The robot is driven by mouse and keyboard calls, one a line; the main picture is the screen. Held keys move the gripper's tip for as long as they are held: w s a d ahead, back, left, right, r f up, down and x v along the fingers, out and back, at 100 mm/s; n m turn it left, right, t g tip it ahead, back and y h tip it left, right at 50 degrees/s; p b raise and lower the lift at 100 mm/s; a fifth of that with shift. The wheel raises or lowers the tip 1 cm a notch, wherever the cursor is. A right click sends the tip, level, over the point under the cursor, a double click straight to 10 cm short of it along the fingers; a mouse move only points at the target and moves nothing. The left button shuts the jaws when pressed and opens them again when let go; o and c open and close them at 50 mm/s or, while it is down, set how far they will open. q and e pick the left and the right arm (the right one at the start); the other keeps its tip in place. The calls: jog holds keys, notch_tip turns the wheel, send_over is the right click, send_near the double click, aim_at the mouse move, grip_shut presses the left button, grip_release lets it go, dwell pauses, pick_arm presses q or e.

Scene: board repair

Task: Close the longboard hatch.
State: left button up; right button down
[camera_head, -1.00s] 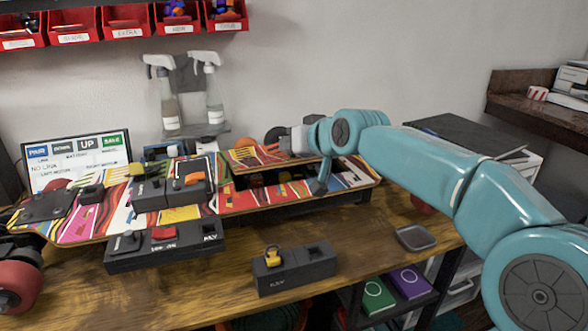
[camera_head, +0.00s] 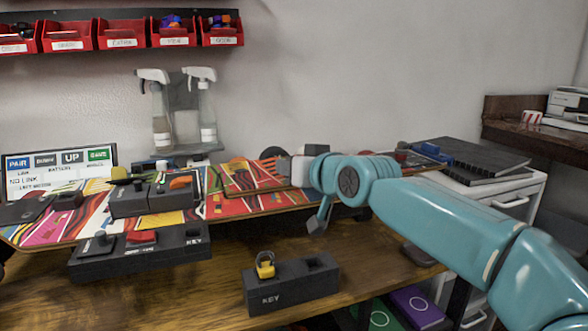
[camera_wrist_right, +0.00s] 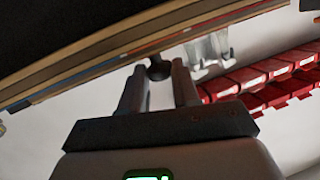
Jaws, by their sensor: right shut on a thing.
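The colourful longboard (camera_head: 75,222) lies across the workbench. Its hatch panel (camera_head: 245,180) is a patterned piece on the right part of the deck, partly hidden by my gripper. No dark opening shows beside it from this low angle, and I cannot tell whether it lies flush. My right gripper (camera_head: 290,168) is at the panel's right end. In the right wrist view, its two fingers (camera_wrist_right: 158,78) are shut on a small dark knob (camera_wrist_right: 158,67) against the wooden board edge (camera_wrist_right: 90,75). My left gripper is not in view.
A black KEY block with a yellow padlock (camera_head: 265,268) stands in front. Dark modules (camera_head: 150,197) sit on the deck. Spray bottles (camera_head: 160,110) and red bins (camera_head: 122,34) are behind. Black cases (camera_head: 480,160) lie on a white cabinet at right.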

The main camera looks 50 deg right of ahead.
jog(key=c, duration=0.8)
grip_release()
jog(key=shift+w, duration=0.1)
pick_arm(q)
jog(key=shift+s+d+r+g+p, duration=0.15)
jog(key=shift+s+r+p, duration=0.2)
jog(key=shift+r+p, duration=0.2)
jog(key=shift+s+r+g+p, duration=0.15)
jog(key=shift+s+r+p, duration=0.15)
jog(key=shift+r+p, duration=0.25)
pick_arm(e)
jog(key=v, duration=1.6)
jog(key=shift+s, duration=0.2)
